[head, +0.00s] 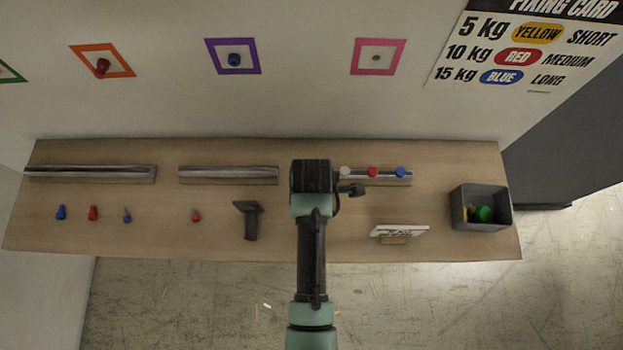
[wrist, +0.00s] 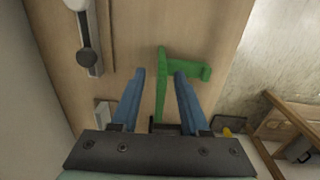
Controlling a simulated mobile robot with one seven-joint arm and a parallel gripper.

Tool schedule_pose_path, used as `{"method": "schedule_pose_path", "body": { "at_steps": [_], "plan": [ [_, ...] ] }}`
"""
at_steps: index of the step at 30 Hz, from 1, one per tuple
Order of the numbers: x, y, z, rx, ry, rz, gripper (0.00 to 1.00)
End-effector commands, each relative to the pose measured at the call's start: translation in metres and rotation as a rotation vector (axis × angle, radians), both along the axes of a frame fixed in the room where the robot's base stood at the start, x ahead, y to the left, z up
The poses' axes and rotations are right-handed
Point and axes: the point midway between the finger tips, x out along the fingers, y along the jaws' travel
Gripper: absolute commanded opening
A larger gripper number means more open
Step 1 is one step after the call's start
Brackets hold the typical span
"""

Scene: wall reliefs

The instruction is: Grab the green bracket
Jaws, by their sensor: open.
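The green bracket (wrist: 161,88) shows in the wrist view as an L shape over the wooden bench (wrist: 215,35). Its long bar runs between the two blue fingers of my gripper (wrist: 160,73), and its short arm reaches right past the right fingertip. The fingers are apart, with a gap on each side of the bar; I cannot tell how deep the bar sits between them. In the head view the bracket does not show, and my arm (head: 311,178) covers that part of the bench. The fingertips are hidden there too.
Left on the bench (head: 155,235) are several red and blue pegs and a dark bracket (head: 249,219). Metal rails (head: 228,175) line the back. Coloured frames (head: 233,56) hang on the wall.

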Motion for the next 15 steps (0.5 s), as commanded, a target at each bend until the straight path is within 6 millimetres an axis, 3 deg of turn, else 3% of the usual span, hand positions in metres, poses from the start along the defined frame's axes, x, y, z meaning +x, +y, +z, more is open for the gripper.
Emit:
{"method": "schedule_pose_path", "body": {
  "at_steps": [11, 15],
  "plan": [
    [0.0006, 0.0001, -0.0107, 0.0, -0.001, 0.0, 0.45],
    [0.0006, 0.0001, -0.0105, 0.0, -0.001, 0.0, 0.2]
  ]
}}
